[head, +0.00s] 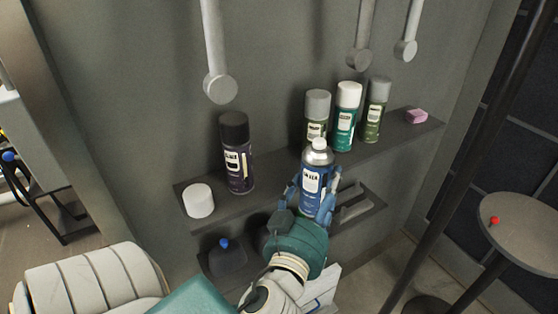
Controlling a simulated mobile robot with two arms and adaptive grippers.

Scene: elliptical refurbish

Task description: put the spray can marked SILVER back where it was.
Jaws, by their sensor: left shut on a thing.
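My left gripper (311,206) is shut on a blue spray can (314,188) with a white label and a bare silver-grey top. It holds the can upright, in front of the upper shelf (277,178). The print on the label is too small to read surely, so I cannot tell if it says SILVER. On that shelf a dark purple can with a black cap (237,155) stands at the left. Three cans stand to the right: one with a grey cap (317,108), a teal one with a white cap (345,118) and a green one (375,112). My right gripper is not in view.
A white cylinder (198,201) stands at the shelf's left end and a pink block (416,116) at its right. The shelf looks bare between the purple can and the grey-capped can. A lower shelf (363,212) holds dark items. A round table (520,228) stands at right.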

